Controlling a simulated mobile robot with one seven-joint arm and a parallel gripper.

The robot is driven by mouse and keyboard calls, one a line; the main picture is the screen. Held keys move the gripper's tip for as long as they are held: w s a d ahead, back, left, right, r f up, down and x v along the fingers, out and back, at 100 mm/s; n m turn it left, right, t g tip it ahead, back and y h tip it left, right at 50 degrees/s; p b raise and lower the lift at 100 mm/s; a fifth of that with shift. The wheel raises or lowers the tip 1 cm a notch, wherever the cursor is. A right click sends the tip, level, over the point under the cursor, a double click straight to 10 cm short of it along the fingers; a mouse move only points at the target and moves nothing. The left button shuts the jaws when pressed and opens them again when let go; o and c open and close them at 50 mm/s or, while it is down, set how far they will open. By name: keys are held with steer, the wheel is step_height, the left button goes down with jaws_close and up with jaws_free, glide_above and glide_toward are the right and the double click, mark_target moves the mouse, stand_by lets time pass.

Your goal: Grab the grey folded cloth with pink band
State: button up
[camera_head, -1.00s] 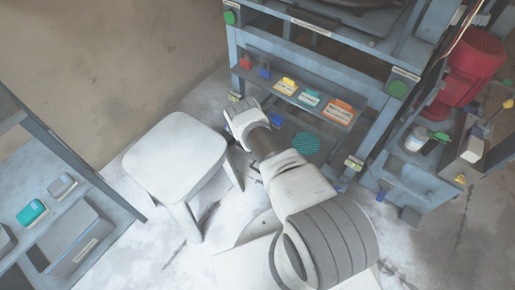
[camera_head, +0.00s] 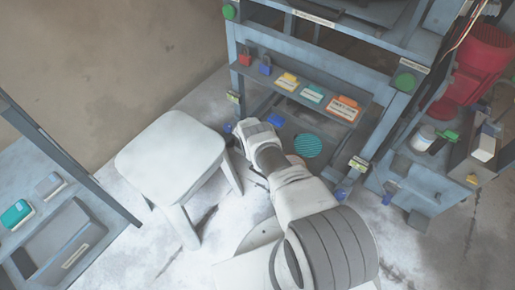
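I cannot make out a grey folded cloth with a pink band for certain. A small grey item (camera_head: 49,185) lies on the left shelf beside a teal item (camera_head: 16,213); it is too small to tell whether it is cloth or has a band. My gripper (camera_head: 237,129) is at the far end of my white arm, low in front of the press frame, between the white stool and the lower shelf. Its fingers are mostly hidden by the wrist, and I cannot see whether they hold anything.
A white stool (camera_head: 172,157) stands close left of my arm. The blue press frame (camera_head: 391,115) has a shelf with padlocks and several coloured tagged items (camera_head: 311,93). A green round mesh piece (camera_head: 308,146) lies below. A red motor (camera_head: 482,60) is at right. Floor shows at lower right.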

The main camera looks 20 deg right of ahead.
steer(key=shift+c, duration=0.3)
steer(key=c, duration=1.2)
steer(key=shift+r, duration=0.1)
